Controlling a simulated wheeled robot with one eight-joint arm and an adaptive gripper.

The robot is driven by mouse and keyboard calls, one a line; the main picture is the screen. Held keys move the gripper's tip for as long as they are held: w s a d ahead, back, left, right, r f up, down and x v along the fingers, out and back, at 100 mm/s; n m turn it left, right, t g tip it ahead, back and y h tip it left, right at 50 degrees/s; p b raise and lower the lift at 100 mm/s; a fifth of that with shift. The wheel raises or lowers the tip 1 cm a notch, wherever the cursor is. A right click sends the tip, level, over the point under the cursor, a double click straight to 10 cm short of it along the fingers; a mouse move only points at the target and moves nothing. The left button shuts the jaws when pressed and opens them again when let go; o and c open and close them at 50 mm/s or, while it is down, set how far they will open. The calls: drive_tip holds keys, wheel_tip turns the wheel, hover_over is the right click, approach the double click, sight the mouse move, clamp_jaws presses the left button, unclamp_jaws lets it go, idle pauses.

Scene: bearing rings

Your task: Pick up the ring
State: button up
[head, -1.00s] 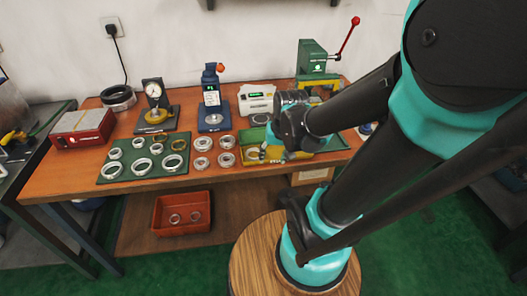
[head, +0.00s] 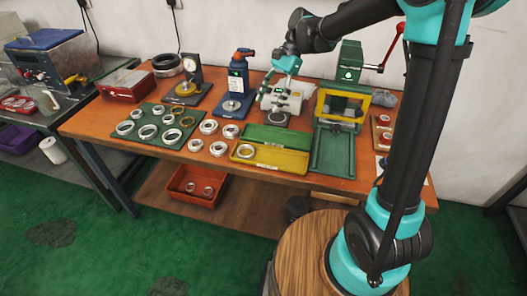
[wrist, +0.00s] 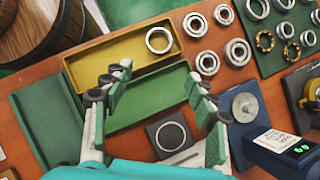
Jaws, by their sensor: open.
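My gripper (head: 279,80) is open and empty, raised over the back of the bench in front of the white device. In the wrist view its two fingers (wrist: 158,80) stand apart over a green tray. A silver ring (head: 245,151) lies at the left end of the yellow tray (head: 285,163); in the wrist view this ring (wrist: 159,40) shows beyond the fingertips. More silver rings (head: 209,127) stand on the bare bench left of the tray. Several silver and brass rings lie on a green mat (head: 157,113).
An empty green tray (head: 282,137) adjoins the yellow one. A dial gauge (head: 190,75), a blue tester (head: 238,75), the white device (head: 282,101) and a green press with a red lever (head: 350,65) line the back. A red bin (head: 178,198) with rings sits below.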

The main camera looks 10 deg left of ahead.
sight(247, 150)
drive_tip(key=x, duration=1.7)
drive_tip(key=shift+s, duration=0.2)
drive_tip(key=c, duration=0.8)
wheel_tip(247, 150, up, 20)
drive_tip(key=shift+a, duration=0.1)
